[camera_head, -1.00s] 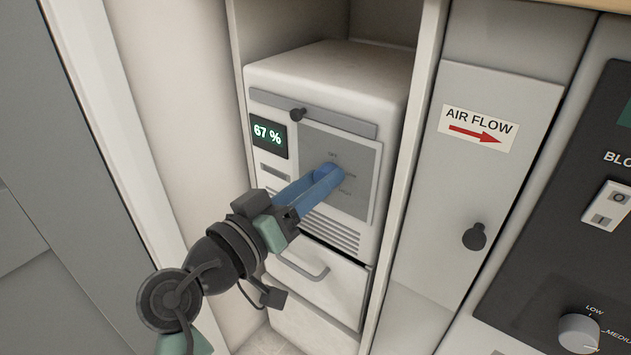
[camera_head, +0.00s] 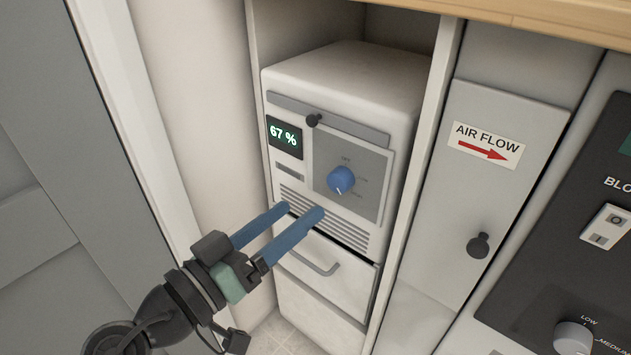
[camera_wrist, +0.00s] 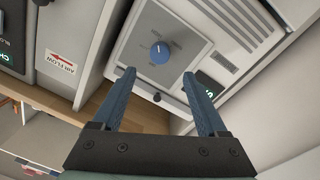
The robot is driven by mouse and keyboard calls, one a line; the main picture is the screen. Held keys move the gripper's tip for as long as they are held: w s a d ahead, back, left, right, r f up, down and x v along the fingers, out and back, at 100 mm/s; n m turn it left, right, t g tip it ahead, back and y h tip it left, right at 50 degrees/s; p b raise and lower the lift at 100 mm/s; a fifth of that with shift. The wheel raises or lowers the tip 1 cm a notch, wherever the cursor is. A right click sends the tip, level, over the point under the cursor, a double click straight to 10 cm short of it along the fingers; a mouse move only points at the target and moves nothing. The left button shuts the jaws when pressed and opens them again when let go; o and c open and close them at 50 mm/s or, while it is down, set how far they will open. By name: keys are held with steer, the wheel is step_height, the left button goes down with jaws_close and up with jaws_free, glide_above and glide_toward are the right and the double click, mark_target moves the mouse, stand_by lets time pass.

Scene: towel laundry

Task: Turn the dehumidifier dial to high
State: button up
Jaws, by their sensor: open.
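The dehumidifier (camera_head: 345,85) is a white box in an alcove, with a green display reading 67 %. Its blue round dial (camera_head: 341,180) sits on a grey panel, with a pale pointer mark toward the lower part of its face in the head view. The small labels around the dial are too blurred to read surely. My gripper (camera_head: 301,210) is open and empty, its two blue fingers apart, below and left of the dial in the head view. In the wrist view the dial (camera_wrist: 160,53) shows just beyond the gap between the fingertips (camera_wrist: 159,73), not touched.
A dark knob (camera_head: 313,120) sticks out above the grey panel. To the right are an AIR FLOW panel (camera_head: 508,115) with a dark knob (camera_head: 478,245) and a black control panel (camera_head: 560,240).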

steer(key=p+v, duration=0.1)
steer(key=v, duration=0.3)
steer(key=shift+s+a, duration=0.25)
steer(key=shift+s, duration=0.1)
